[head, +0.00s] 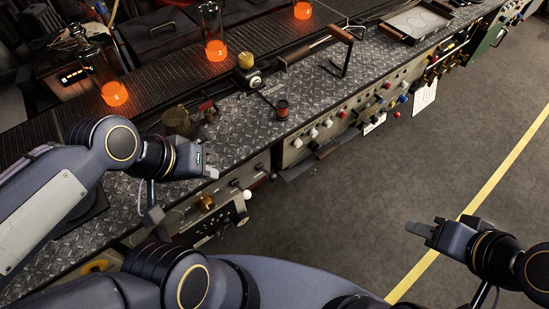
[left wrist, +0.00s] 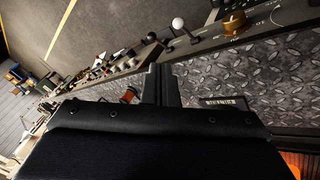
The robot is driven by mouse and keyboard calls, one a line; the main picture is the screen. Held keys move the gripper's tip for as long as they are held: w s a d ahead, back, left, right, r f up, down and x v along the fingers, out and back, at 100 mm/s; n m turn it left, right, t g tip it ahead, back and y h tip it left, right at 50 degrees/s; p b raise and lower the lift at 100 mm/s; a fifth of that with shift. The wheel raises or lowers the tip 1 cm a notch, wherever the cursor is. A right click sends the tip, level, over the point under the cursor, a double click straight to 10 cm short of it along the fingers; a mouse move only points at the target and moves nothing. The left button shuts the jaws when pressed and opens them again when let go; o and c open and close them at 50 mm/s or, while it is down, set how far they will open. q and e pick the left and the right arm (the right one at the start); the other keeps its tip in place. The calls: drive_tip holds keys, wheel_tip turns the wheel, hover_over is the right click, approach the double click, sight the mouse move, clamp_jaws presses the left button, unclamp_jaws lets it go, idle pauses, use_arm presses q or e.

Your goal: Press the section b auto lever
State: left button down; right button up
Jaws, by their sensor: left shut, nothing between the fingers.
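A control panel (head: 225,200) on the front of the workbench carries small levers, one with a white ball knob (head: 247,194). That white knob (left wrist: 178,23) and a brass knob (left wrist: 235,22) also show in the left wrist view. Dark-knobbed levers (head: 248,181) stand near it. The lettering is too small to tell which is the section b auto lever. My left gripper (head: 214,174) is shut and empty, over the bench edge just above this panel, apart from the levers. My right gripper (head: 420,228) is over the floor at right; its finger gap is unclear.
A second panel (head: 335,125) with white, red and blue knobs lies farther along the bench. A copper-coloured spool (head: 282,109) stands on the diamond-plate top. Glowing orange bottles (head: 114,93) line the back conveyor. The floor (head: 340,220) in front is clear, with a yellow line.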

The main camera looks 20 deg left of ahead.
use_arm(q)
drive_tip(key=w+d+f+n+g+y, duration=0.1)
drive_tip(key=w+d+f+n+g, duration=0.1)
drive_tip(key=w, duration=0.3)
drive_tip(key=w+d+f+n+g+y+p, duration=0.1)
drive_tip(key=w+d+f+n+g+y, duration=0.1)
drive_tip(key=w, duration=0.4)
drive_tip(key=w+d+f+n+g+y, duration=0.1)
drive_tip(key=w+d+f+n+g, duration=0.1)
drive_tip(key=w+d, duration=0.4)
drive_tip(key=shift+w+f+n+y, duration=0.25)
drive_tip(key=shift+f+n+y, duration=0.15)
drive_tip(key=shift+n, duration=0.5)
hover_over(267, 173)
drive_tip(key=w+d, duration=0.1)
drive_tip(key=d, duration=0.1)
wheel_tip(267, 173, down, 10)
drive_tip(key=shift+a+r+p, duration=0.1)
drive_tip(key=shift+p, duration=0.35)
